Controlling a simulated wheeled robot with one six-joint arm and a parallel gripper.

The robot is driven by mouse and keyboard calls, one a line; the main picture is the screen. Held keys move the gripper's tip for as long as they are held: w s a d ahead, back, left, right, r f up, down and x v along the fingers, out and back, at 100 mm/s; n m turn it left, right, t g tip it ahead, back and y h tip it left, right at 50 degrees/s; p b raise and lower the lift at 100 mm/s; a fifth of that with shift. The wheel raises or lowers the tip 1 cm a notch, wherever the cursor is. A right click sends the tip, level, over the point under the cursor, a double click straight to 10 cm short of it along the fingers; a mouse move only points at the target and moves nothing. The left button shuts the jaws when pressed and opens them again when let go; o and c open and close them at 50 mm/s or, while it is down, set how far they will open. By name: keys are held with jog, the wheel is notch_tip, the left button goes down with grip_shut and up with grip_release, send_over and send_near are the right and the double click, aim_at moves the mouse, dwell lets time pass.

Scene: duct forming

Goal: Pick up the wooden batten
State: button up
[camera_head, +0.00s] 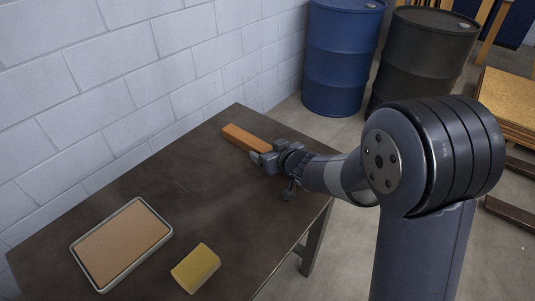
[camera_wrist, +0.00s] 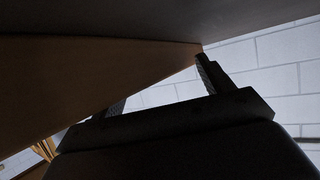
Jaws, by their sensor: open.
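The wooden batten (camera_head: 245,138) is a long orange-brown bar lying on the dark table (camera_head: 180,190) near its far end. In the wrist view the batten (camera_wrist: 90,75) is a large brown surface very close to the camera. My gripper (camera_head: 262,156) is at the batten's near right end, low over the table. In the wrist view, the fingers of my gripper (camera_wrist: 160,85) stand apart, with the batten's edge reaching between or beside them. I cannot tell whether the fingers touch it.
A tray with a tan panel (camera_head: 72,247) and a yellow block (camera_head: 196,268) lie at the table's near end. A pale block wall (camera_head: 100,85) runs along the left side. A blue drum (camera_head: 342,55) and a dark drum (camera_head: 422,55) stand beyond the table.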

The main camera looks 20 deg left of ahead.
jog(key=c, duration=1.2)
jog(key=shift+c, duration=0.3)
